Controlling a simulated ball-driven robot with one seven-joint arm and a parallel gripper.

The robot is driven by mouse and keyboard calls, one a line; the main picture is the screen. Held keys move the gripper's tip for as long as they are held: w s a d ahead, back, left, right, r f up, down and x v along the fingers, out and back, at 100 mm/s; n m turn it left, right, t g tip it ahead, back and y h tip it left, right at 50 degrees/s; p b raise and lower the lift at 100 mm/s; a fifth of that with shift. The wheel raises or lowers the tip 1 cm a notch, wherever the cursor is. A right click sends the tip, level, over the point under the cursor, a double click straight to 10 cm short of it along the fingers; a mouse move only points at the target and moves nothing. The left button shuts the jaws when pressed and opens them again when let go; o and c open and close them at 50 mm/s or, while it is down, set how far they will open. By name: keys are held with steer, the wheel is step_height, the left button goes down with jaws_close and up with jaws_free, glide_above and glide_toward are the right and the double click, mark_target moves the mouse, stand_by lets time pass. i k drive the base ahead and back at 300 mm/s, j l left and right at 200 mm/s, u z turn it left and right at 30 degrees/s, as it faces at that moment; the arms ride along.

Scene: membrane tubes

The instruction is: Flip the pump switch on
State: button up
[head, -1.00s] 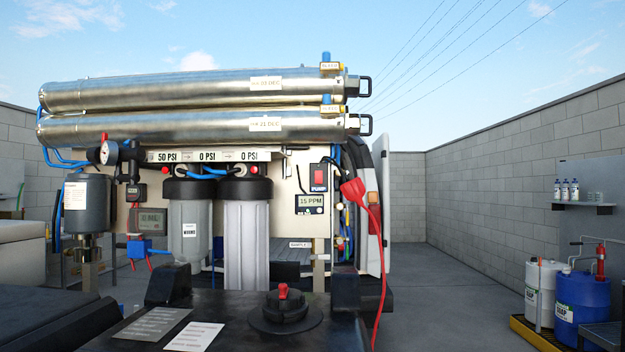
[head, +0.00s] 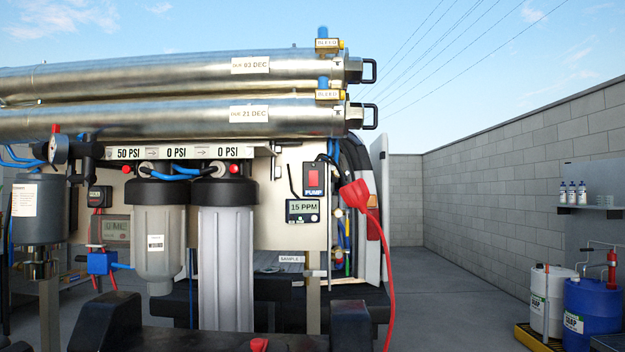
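The pump switch (head: 314,174) is a red rocker in a dark housing above a blue PUMP label (head: 314,192). It is mounted on the pale panel below the right ends of the two metal tubes. I cannot tell its rocker position. A 15 PPM display (head: 302,211) sits just below it, and a red plug (head: 354,194) with a red cable hangs to its right. My gripper is not in the head view.
Two long steel membrane tubes (head: 190,122) span the upper left. Two filter housings (head: 226,255) hang left of the switch. Soap drums (head: 592,310) stand at far right. Open concrete floor (head: 455,300) lies between the rig and the right wall.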

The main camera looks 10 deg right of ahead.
mark_target(312, 174)
steer(key=l, duration=0.9)
steer(key=i+l, duration=0.2)
steer(key=l, duration=0.15)
steer(key=i+l, duration=0.15)
steer(key=l, duration=0.15)
steer(key=i+l+u, duration=0.1)
steer(key=l, duration=0.25)
steer(key=i+j, duration=0.1)
steer(key=i, duration=0.35)
steer(key=i+j, duration=0.1)
steer(key=i, duration=0.35)
steer(key=u, duration=0.05)
